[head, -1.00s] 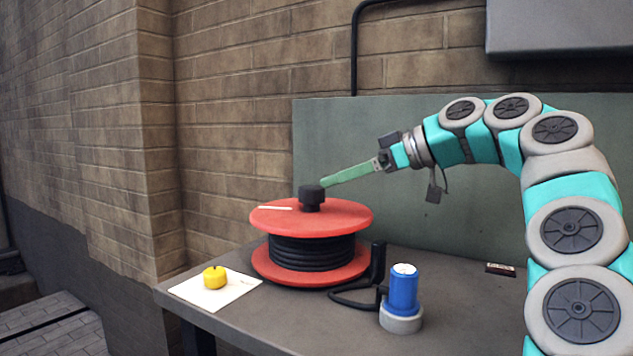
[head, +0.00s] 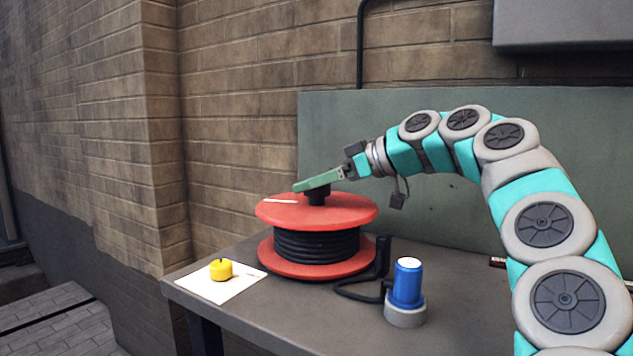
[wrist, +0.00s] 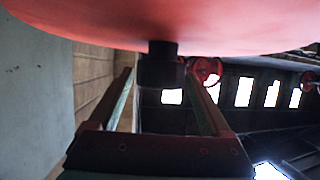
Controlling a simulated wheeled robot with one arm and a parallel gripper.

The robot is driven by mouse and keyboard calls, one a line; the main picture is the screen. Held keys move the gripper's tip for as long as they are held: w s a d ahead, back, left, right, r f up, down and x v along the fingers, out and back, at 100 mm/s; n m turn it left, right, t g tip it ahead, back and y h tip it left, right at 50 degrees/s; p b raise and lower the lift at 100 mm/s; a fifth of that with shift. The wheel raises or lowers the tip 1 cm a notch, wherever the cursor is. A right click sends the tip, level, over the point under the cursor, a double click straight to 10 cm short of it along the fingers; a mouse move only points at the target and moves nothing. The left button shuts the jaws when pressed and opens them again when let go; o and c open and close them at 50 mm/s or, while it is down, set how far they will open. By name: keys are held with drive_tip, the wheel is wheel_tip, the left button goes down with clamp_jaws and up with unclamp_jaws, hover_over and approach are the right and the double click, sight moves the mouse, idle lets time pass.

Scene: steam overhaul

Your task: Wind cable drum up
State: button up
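The cable drum (head: 316,213) has red flanges and black cable wound on its core. It lies flat on the table with a black knob (head: 316,198) on top and a white stripe on the upper flange. My gripper (head: 304,185) reaches in from the right with its green fingers at knob height, the near finger crossing in front of the knob's upper part. In the wrist view the drum's red flange (wrist: 200,28) fills the top. The knob (wrist: 160,70) shows between the spread fingertips of my gripper (wrist: 160,76), with gaps beside it. My gripper is open.
A blue cylinder on a grey base (head: 406,290) stands right of the drum, beside a black handle-like part (head: 382,256). A yellow knob (head: 221,269) sits on a white card (head: 243,286) at the table's (head: 290,322) left. A green panel (head: 440,215) stands behind.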

clamp_jaws()
idle(0.4)
